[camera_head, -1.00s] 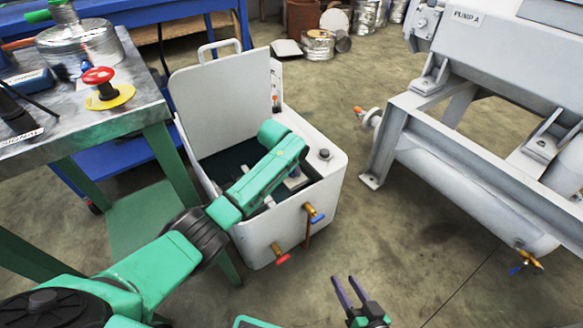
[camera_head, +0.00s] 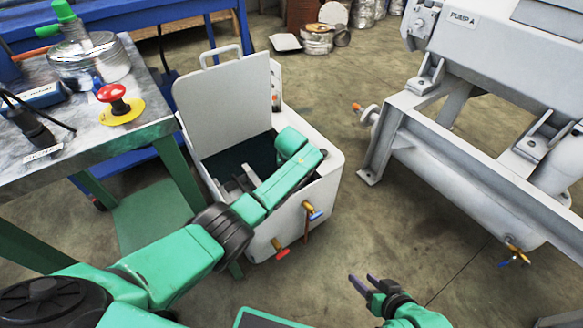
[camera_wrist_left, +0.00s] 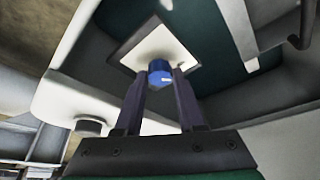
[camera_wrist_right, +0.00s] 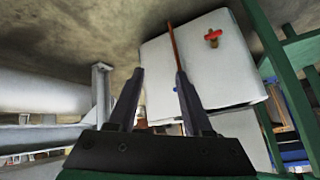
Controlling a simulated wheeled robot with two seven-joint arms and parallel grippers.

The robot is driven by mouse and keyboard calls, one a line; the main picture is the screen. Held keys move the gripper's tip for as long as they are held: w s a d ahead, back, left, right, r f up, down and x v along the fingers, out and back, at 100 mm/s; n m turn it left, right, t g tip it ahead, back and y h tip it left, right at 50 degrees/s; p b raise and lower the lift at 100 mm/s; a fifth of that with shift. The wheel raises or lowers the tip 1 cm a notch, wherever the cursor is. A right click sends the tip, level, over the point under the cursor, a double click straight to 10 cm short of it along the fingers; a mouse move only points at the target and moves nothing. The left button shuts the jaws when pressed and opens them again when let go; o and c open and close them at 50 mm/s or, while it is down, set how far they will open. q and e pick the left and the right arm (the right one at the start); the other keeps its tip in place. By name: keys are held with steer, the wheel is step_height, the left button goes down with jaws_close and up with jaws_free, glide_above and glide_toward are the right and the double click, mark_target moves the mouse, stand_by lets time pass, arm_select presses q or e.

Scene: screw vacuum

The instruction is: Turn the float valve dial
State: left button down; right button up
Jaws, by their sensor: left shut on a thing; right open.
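The float valve dial is a small blue knob (camera_wrist_left: 160,73) on a white square plate (camera_wrist_left: 178,44) inside the open white tank (camera_head: 318,195). My left gripper (camera_wrist_left: 159,80) is shut on the blue dial, one finger on each side of it. In the head view the left arm reaches down into the tank, and the arm and tank wall hide the dial. My right gripper (camera_head: 361,280) is open and empty, low in front of the tank. In the right wrist view its fingers (camera_wrist_right: 159,73) are spread with the tank behind them.
The tank's raised lid (camera_head: 222,105) stands at its back left. Red (camera_head: 282,253) and blue (camera_head: 314,215) valves stick out of its front. A workbench (camera_head: 150,120) with a red button (camera_head: 112,95) is at left. A grey pump frame (camera_head: 440,150) stands at right, with clear floor between.

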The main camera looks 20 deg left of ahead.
stand_by(0.3)
arm_select(q)
steer(key=c, duration=0.5)
jaws_free()
arm_select(e)
steer(key=s+d+r+g+h+p, duration=0.45)
steer(key=s+d+r, duration=0.2)
steer(key=d, duration=0.25)
arm_select(q)
steer(key=p+v, duration=0.3)
steer(key=v, duration=1.1)
steer(key=shift+s+r+p, duration=0.2)
steer(key=shift+p, duration=0.1)
arm_select(e)
step_height(320, 180, down, 10)
steer(key=w+d+m, duration=0.1)
steer(key=shift+w+g, duration=0.15)
steer(key=shift+g, duration=0.3)
arm_select(q)
steer(key=shift+s+f, duration=0.1)
arm_select(e)
steer(key=shift+y, duration=0.25)
